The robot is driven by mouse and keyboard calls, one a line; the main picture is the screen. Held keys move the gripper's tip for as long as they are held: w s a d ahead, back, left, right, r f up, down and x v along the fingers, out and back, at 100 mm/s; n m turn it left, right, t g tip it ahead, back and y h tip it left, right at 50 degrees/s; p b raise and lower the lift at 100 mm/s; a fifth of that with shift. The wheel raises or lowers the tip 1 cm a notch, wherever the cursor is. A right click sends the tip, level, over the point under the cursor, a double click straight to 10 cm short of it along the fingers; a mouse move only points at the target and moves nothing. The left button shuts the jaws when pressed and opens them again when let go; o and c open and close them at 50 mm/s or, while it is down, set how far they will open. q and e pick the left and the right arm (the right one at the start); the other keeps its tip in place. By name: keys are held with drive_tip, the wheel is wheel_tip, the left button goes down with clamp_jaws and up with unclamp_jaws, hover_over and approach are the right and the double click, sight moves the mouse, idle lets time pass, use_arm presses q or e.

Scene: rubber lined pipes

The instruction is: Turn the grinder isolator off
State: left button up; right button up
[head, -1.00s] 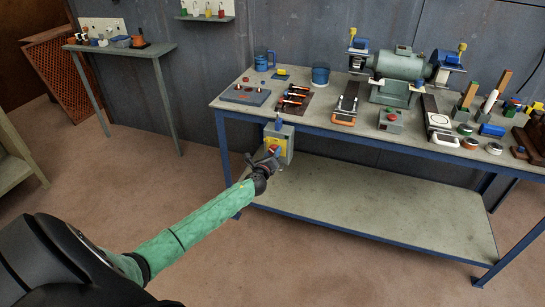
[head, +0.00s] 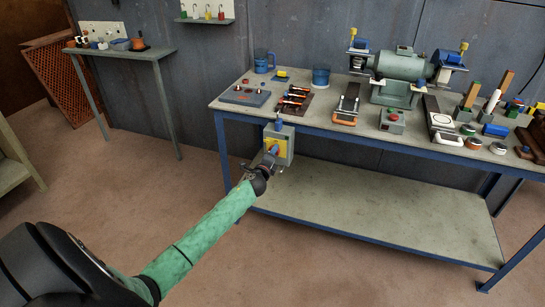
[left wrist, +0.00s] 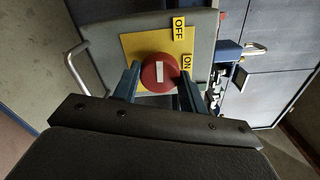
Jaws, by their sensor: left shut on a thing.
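The grinder isolator (head: 290,143) is a grey box with a yellow plate on the bench's front left side. In the left wrist view, its yellow plate (left wrist: 132,48) carries an OFF label (left wrist: 178,29) and an ON label (left wrist: 187,67). The round red knob (left wrist: 159,75) has a white bar that stands upright in the picture. I cannot tell which label the bar marks. My left gripper (head: 272,152) is at the box front. In the wrist view its fingers (left wrist: 159,82) are shut on the red knob, one on each side. My right gripper is not in view.
A blue padlock (head: 278,124) is at the top of the isolator. The workbench (head: 232,103) holds a bench grinder (head: 401,66), a control box (head: 391,121) and several tools. Its lower shelf (head: 380,212) is bare. A side table (head: 160,50) stands at back left.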

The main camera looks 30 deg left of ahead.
use_arm(q)
drive_tip(key=shift+n, duration=0.5)
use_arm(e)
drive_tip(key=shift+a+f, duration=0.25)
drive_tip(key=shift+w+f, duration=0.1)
use_arm(q)
drive_tip(key=o, duration=1)
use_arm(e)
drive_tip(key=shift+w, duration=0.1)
use_arm(q)
drive_tip(key=shift+b+v, duration=0.7)
drive_tip(key=shift+v, duration=3.25)
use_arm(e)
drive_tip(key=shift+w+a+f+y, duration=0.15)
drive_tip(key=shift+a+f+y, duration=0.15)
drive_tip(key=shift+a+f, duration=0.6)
use_arm(q)
drive_tip(key=shift+a, duration=0.1)
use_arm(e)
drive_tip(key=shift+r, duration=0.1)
